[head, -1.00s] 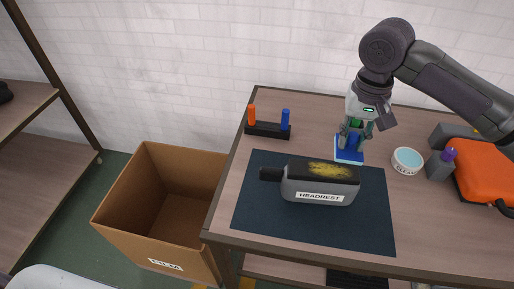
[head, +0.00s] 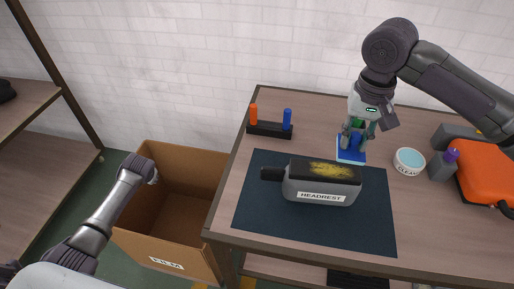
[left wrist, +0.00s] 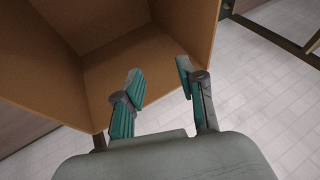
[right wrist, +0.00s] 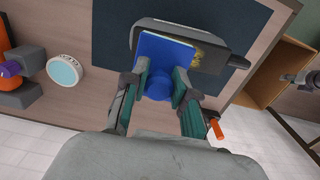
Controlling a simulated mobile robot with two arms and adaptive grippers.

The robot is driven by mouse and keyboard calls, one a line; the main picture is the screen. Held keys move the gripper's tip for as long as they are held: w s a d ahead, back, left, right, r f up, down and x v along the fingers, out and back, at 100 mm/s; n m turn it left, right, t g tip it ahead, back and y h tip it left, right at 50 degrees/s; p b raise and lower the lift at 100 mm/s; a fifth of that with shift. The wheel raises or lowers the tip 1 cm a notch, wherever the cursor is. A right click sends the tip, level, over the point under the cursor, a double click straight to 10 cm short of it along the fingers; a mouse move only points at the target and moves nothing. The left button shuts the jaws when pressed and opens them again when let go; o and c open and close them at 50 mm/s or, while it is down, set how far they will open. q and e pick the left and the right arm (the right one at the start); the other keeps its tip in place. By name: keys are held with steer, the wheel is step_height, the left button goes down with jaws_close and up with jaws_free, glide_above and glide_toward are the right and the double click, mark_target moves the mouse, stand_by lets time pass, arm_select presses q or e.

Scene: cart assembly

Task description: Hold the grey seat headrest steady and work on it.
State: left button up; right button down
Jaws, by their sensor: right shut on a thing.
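The grey headrest (head: 322,187) lies on the dark mat (head: 270,225), its black top marked by a yellowish patch (head: 331,171) and its front labelled HEADREST. My right gripper (head: 354,143) is shut on the round knob of a flat blue pad (head: 351,157) behind the headrest's right part. The right wrist view shows the fingers (right wrist: 157,92) around the knob and the pad (right wrist: 168,52) overlapping the headrest (right wrist: 206,50); I cannot tell if they touch. My left gripper (left wrist: 160,88) is open and empty above the cardboard box; its fingers are not clear in the head view.
The open cardboard box (head: 160,245), labelled FILM, stands on the floor left of the table. A black holder (head: 268,130) carries an orange and a blue peg. A white tub (head: 409,161) marked CLEAN, a grey block (head: 441,168) with a purple knob and an orange case (head: 487,170) stand right.

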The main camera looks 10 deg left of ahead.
arm_select(q)
steer(key=w+d+r+m+h, duration=0.2)
steer(key=w+d+r, duration=0.2)
steer(key=d, duration=0.2)
steer(key=w+d+r+m+h, duration=0.1)
steer(key=w+d+r, duration=0.25)
steer(key=d, duration=0.35)
step_height(320, 180, up, 20)
steer(key=f+m+g+h, duration=0.1)
steer(key=m+g+h, duration=0.35)
steer(key=m, duration=0.95)
glide_above(266, 168)
steer(key=a, duration=0.2)
steer(key=shift+h, duration=0.45)
steer(key=x, duration=0.7)
jaws_close()
